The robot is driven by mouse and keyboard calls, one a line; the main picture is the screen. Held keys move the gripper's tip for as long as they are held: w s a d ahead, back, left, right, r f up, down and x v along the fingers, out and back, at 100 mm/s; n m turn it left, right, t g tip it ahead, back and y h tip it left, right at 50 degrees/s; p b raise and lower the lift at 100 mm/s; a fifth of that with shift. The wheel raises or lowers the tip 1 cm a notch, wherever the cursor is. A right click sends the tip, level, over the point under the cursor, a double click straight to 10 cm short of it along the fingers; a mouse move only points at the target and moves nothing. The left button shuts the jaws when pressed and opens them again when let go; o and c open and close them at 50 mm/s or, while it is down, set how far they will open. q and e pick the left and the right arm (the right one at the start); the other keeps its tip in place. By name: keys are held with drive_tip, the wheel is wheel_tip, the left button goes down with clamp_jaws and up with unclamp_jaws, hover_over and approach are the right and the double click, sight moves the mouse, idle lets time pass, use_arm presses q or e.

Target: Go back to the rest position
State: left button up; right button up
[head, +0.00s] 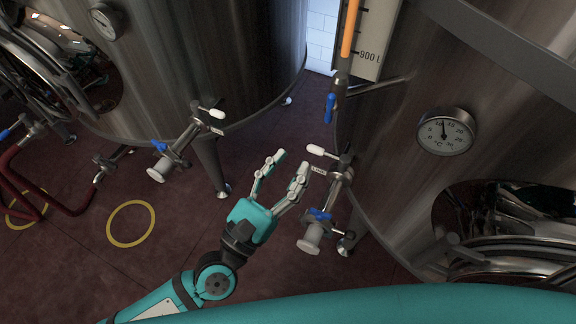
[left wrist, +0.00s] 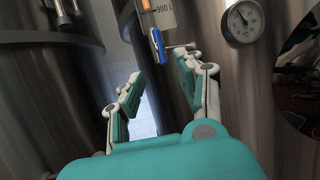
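My left gripper (head: 284,174) shows in the middle of the head view, on a teal and black arm that comes up from the lower left. Its two white and grey fingers are spread, with nothing between them. In the left wrist view the open fingers (left wrist: 158,80) frame a gap between two steel tanks. The fingertips are beside the valve with the white handle (head: 316,150) on the right tank (head: 385,130); I cannot tell whether they touch it. My right gripper is not in view.
A left tank (head: 190,60) stands on legs, with a valve and blue handle (head: 159,146). A gauge (head: 446,132) is on the right tank. Red hoses (head: 50,205) lie at the left.

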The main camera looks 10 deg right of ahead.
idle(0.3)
